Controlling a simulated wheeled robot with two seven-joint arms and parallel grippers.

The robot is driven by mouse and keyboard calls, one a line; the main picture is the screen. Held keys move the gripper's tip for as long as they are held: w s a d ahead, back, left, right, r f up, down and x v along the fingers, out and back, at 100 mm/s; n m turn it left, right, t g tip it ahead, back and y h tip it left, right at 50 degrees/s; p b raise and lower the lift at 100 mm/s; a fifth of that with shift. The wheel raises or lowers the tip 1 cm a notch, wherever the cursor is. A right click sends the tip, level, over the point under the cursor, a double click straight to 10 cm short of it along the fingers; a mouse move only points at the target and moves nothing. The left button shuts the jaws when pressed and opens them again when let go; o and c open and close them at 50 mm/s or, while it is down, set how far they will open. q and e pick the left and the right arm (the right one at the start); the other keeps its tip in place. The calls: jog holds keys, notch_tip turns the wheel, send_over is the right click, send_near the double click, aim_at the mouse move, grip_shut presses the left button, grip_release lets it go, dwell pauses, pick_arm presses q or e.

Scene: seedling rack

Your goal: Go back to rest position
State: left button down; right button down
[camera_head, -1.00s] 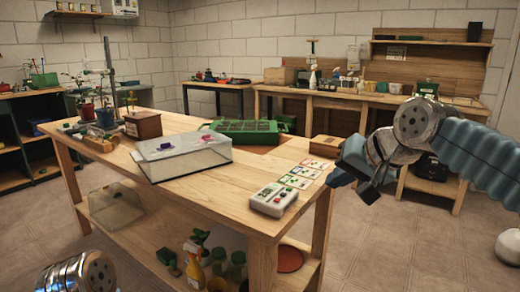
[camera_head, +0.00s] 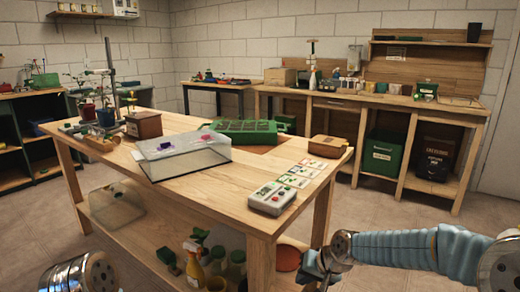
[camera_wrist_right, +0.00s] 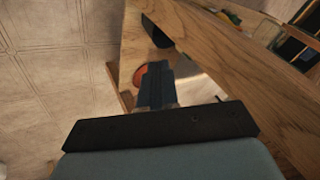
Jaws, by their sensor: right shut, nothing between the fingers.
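My right arm comes in from the lower right in the head view, low beside the near right corner of the wooden table (camera_head: 225,197). My right gripper (camera_head: 308,270) is small and dark there, in front of the table's lower shelf area. In the right wrist view the gripper fingers (camera_wrist_right: 156,80) are together with nothing between them, and point toward the table's side. Only a silvery link of my left arm shows at the bottom left of the head view; my left gripper is out of view.
On the table are a clear-lidded box (camera_head: 185,157), a green seed tray (camera_head: 240,132), a white control box (camera_head: 271,198), several cards (camera_head: 293,181) and a brown box (camera_head: 328,147). A reddish disc (camera_head: 288,258) lies on the lower shelf, close to my right gripper. Open floor lies right of the table.

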jog(key=s+f+g, duration=0.1)
jog(key=s+f, duration=0.5)
jog(key=f, duration=0.4)
jog(key=s+f+g, duration=0.2)
jog(key=s+f, duration=0.4)
jog(key=f, duration=0.5)
jog(key=s+f+g, duration=0.1)
jog(key=s+f, duration=0.7)
jog(key=s, duration=0.5)
jog(key=shift+a, duration=0.4)
